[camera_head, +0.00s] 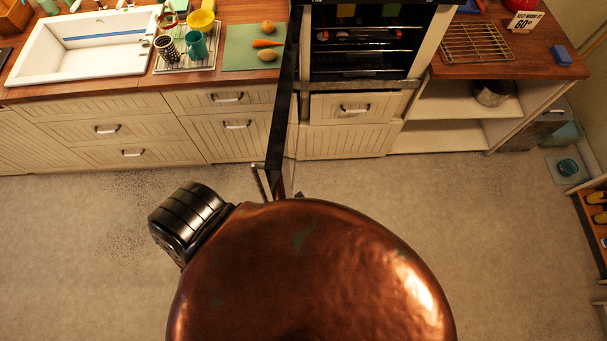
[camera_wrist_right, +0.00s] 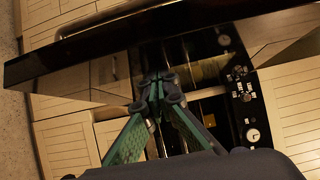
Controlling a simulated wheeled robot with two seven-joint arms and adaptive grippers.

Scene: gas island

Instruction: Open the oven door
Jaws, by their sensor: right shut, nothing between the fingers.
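The oven (camera_head: 362,50) stands in the counter row, and its dark inside with wire racks shows. Its door (camera_head: 284,100) stands swung out to the left, seen nearly edge-on, with a pale bar like a handle (camera_head: 259,182) near its outer end. In the right wrist view the door is a dark glossy panel (camera_wrist_right: 110,50) across the top. My right gripper (camera_wrist_right: 157,84) is shut and empty, its green fingers together in front of the oven opening; I cannot tell whether it touches the door. In the head view it is mostly hidden. My left gripper is not in view.
Left of the door are a cutting board (camera_head: 240,52) with vegetables, a dish rack (camera_head: 186,62) and a white sink (camera_head: 80,45). At right are a wire rack (camera_head: 475,42) and open shelves (camera_head: 450,134). Floor (camera_head: 500,220) is clear in front of the cabinets.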

